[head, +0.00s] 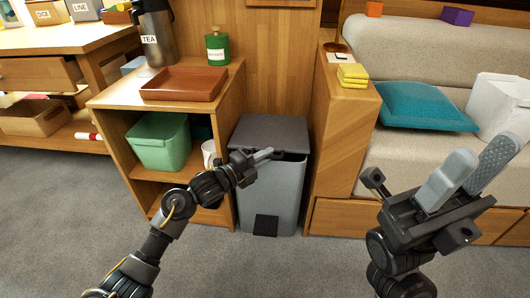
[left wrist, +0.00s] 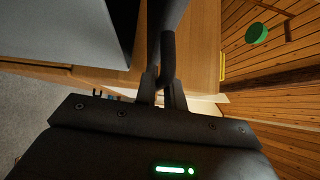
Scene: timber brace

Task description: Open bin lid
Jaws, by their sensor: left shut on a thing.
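The grey bin (head: 268,190) stands on the floor between the wooden shelf unit and the bench end. Its dark grey lid (head: 270,132) lies over the top, with a dark gap showing under its front edge. My left gripper (head: 265,155) is at the front of the lid. In the left wrist view my left gripper (left wrist: 165,88) is shut on a dark bar-like handle (left wrist: 167,50), which appears to belong to the lid. The bin's grey wall (left wrist: 65,30) shows to its left. My right gripper (head: 482,157) is open and empty, in front of the bench.
The shelf unit (head: 116,110) left of the bin holds a brown tray (head: 184,83), a tea flask (head: 157,35), a green canister (head: 217,48) and a green tub (head: 160,142). Right of the bin, the wooden bench end (head: 345,140) stands close. Carpet in front is clear.

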